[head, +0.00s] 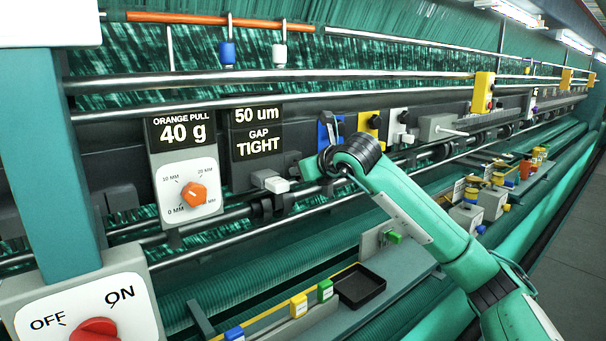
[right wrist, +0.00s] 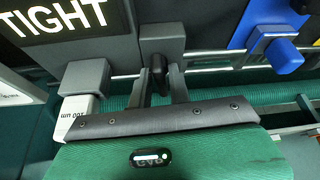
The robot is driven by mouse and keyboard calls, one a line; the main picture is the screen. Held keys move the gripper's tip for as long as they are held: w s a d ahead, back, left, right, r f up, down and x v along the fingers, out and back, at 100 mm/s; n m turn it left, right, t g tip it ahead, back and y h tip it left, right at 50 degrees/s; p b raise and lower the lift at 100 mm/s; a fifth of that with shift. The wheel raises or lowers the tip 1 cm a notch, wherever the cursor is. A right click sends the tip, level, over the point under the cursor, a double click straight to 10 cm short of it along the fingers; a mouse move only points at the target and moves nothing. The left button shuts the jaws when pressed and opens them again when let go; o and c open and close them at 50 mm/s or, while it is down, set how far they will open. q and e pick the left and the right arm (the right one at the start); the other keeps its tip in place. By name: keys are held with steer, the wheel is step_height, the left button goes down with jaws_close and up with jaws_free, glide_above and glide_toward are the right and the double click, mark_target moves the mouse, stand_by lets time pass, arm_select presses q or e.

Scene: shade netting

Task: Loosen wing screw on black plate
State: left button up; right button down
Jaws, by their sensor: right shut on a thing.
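The dark wing screw (right wrist: 161,68) sticks out of a grey block on the machine in the right wrist view. My right gripper (right wrist: 160,88) has its two fingers on either side of the screw, shut on it. The black plate (right wrist: 105,18) with the word TIGHT is just left of it; in the head view this plate (head: 257,140) reads "50 um GAP TIGHT". In the head view my right arm reaches in from the lower right, and its wrist hides the screw. My left gripper is not in view.
A grey-and-white block (right wrist: 85,80) sits close left of my fingers, and a blue block (right wrist: 275,50) to the right. An orange dial (head: 194,194) is at left, a red switch (head: 95,331) lower left. A black tray (head: 360,287) lies below my arm.

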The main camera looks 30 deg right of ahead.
stand_by(0.4)
steer(key=c, duration=1.5)
jaws_free()
steer(key=b+v, duration=0.5)
steer(key=v, duration=0.8)
steer(key=shift+s+r, duration=0.15)
steer(key=shift+s, duration=0.2)
steer(key=shift+a, duration=0.1)
